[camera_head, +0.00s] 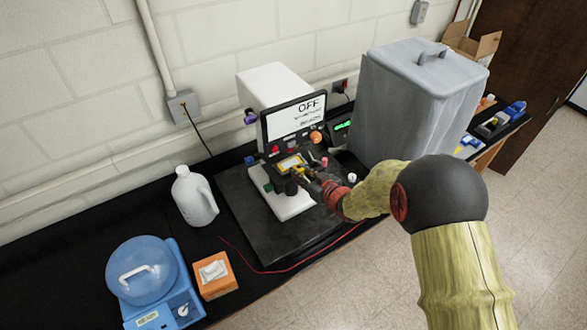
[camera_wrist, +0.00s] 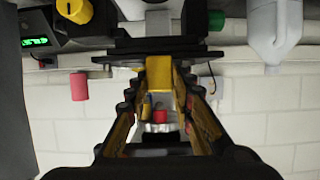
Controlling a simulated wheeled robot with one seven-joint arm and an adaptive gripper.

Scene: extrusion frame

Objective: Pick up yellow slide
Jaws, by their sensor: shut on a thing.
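The yellow slide (camera_head: 289,162) is at the front of the white machine on the black bench, below its "OFF" display. In the wrist view a yellow piece, which looks like the slide (camera_wrist: 160,72), sits between the fingertips. My gripper (camera_head: 299,175) reaches in from the right at the machine. In the wrist view my gripper (camera_wrist: 159,84) is shut on the yellow slide. The fingers partly hide it, and I cannot tell whether it is clear of the machine.
A red knob (camera_wrist: 79,86) stands beside the gripper. A white jug (camera_head: 194,197) is left of the machine, with an orange tissue box (camera_head: 215,275) and a blue device (camera_head: 150,280) nearer. A large covered grey bin (camera_head: 400,105) stands right. A red cord crosses the bench front.

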